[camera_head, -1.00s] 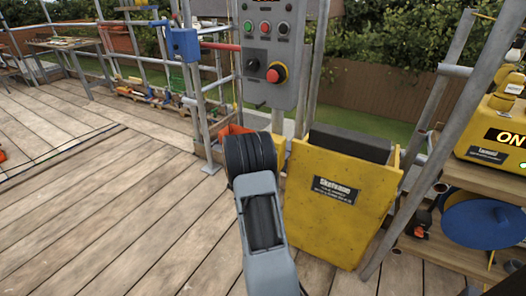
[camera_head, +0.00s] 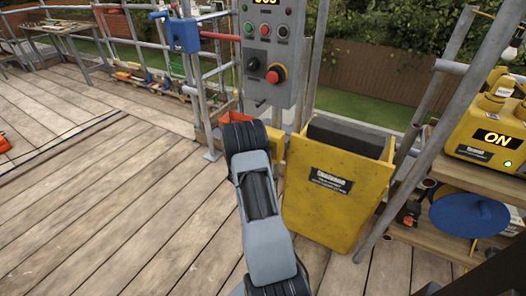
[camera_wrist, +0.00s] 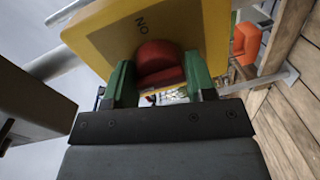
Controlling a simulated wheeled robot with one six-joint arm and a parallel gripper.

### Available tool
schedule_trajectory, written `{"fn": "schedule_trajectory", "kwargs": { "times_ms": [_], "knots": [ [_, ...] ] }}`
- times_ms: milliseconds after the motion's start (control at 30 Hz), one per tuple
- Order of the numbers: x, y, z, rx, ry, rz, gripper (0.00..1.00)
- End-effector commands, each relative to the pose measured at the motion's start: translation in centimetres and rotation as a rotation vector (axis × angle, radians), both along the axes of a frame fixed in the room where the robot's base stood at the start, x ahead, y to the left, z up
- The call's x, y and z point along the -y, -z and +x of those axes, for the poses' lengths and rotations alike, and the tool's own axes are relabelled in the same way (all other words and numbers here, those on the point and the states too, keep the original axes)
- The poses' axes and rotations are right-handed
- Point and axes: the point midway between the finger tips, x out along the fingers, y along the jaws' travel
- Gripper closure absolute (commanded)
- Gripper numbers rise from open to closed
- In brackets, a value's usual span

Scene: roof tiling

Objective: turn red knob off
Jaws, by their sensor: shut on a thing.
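In the wrist view, a red knob (camera_wrist: 158,60) sits on a yellow panel (camera_wrist: 205,30) marked with "ON", which reads upside down. My gripper (camera_wrist: 160,78) has green fingers, one on each side of the knob, and is shut on it. In the head view, my dark wrist and grey arm are in front, and the fingers and knob are hidden behind them.
A grey control panel (camera_head: 283,50) with a red-and-yellow stop button (camera_head: 275,74) stands above my wrist. A yellow hopper (camera_head: 325,215) is close on the right. A yellow machine (camera_head: 470,150) showing "ON" sits on a shelf.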

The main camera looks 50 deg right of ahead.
Motion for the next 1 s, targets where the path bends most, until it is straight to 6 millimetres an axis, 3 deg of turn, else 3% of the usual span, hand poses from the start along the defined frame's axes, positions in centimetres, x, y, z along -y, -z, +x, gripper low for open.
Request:
{"fn": "schedule_trajectory", "kwargs": {
  "times_ms": [500,533,700,767,1000],
  "knots": [
    [0.2,-0.39,0.03,-0.011,0.003,-0.011,0.73],
    [0.2,-0.4,0.03,-0.011,0.003,-0.012,0.48],
    [0.15,-0.33,0.03,-0.011,0.002,-0.011,0.32],
    [0.05,-0.28,0.09,-0.012,0.001,-0.009,0.27],
    [-0.13,-0.17,0.11,-0.014,-0.002,-0.007,0.27]
  ]
}}
